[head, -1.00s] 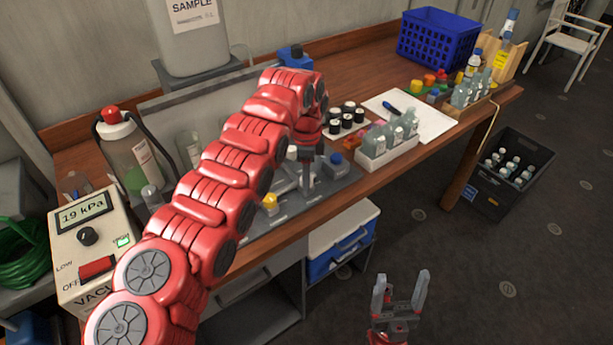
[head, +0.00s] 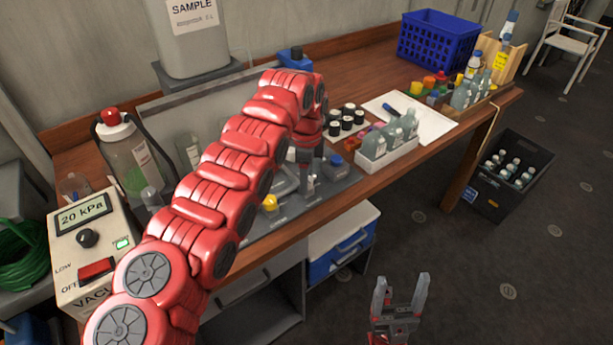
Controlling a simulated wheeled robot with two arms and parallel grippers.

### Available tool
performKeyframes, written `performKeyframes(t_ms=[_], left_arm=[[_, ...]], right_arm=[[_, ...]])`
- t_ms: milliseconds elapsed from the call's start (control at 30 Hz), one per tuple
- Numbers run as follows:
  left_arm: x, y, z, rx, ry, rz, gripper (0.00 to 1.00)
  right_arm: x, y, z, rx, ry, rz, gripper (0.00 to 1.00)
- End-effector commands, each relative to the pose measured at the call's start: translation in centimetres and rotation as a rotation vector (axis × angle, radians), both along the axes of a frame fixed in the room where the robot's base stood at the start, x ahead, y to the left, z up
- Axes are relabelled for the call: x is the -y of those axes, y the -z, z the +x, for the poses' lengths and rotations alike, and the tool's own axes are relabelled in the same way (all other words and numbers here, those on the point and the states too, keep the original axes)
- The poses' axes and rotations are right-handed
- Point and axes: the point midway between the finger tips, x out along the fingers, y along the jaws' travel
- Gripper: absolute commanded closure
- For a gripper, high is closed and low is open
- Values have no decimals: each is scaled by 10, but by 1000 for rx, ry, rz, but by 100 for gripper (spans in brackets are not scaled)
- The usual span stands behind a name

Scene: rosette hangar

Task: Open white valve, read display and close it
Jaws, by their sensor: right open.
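My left gripper (head: 306,172) points down over the grey valve panel (head: 258,222) on the bench. My red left arm covers much of the panel, and whether its fingers are open or shut does not show clearly. A small pale part, too small to identify as the white valve, shows beside the fingers. A yellow valve (head: 270,203) and a blue valve (head: 336,161) stand on the panel either side of the gripper. The display (head: 83,213) on the vacuum box reads 20 kPa. My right gripper (head: 400,290) is open and empty, over the floor before the bench.
A glass bottle with a red cap (head: 125,155) stands left of my arm. Black-capped vials (head: 346,119), a white bottle rack (head: 388,149) and a blue crate (head: 438,40) are further right on the bench. A black crate (head: 505,172) is on the floor.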

Motion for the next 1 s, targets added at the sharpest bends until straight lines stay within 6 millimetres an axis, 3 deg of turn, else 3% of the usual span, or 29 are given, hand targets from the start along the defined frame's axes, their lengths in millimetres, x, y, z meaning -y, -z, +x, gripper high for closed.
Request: performKeyframes(t_ms=[333,467,667,800,900,1000], left_arm=[[0,-2,0,1,-1,0,28],[0,-16,1,3,-1,-1,28],[3,-66,-1,1,2,-2,28],[2,-101,0,3,1,-2,28],[2,-129,-1,0,1,-1,28],[0,-146,0,0,0,0,28]], right_arm=[[0,0,0,0,0,0,28],[0,3,0,0,0,0,28],[0,0,0,0,0,0,28],[0,-22,0,0,0,0,28],[0,-49,0,0,0,0,28],[0,-67,0,0,0,0,28]])
